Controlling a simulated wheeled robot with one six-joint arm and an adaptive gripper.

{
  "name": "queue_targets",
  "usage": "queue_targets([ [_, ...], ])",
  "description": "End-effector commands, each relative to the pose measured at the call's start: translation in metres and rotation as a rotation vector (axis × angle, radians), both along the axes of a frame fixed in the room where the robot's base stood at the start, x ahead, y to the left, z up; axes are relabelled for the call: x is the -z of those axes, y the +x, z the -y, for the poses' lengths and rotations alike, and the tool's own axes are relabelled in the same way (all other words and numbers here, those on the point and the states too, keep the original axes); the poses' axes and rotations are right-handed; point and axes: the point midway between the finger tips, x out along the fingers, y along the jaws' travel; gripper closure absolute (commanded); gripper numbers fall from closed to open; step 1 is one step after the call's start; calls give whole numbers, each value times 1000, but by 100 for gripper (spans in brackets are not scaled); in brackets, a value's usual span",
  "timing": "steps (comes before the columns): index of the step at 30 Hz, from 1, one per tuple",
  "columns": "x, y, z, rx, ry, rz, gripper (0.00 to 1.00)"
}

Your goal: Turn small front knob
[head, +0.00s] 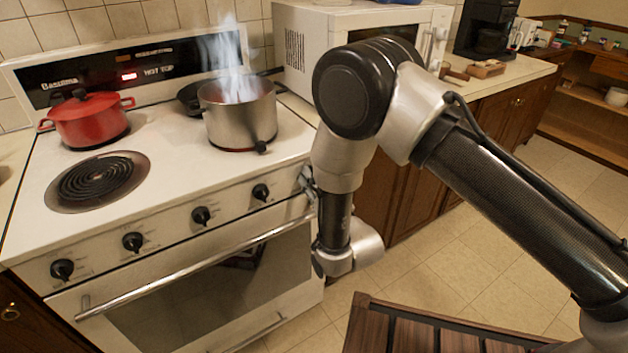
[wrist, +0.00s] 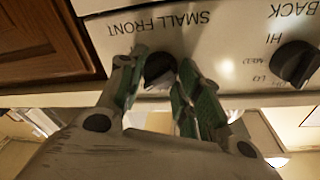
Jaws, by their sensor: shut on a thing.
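The small front knob (wrist: 160,70) is a black knob on the white stove panel, under the upside-down label "SMALL FRONT" in the wrist view. My gripper (wrist: 162,78) has its green-padded fingers on both sides of this knob and is shut on it. In the head view my gripper (head: 307,181) shows only in part at the right end of the stove's front panel, beside my arm. The knob itself is hidden there. The knob's pointer direction cannot be read.
A neighbouring black knob (wrist: 295,63) sits to the right in the wrist view. The stove (head: 170,190) has more front knobs and an oven handle (head: 190,268) below. A steaming steel pot (head: 240,115) and a red pot (head: 90,120) stand on top.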

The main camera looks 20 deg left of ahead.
Motion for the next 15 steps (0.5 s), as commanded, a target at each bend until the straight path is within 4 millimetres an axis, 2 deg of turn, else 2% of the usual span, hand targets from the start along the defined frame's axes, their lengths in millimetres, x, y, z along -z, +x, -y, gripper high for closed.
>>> queue_targets([
  [15,1,0,0,-1,-150,173,90],
])
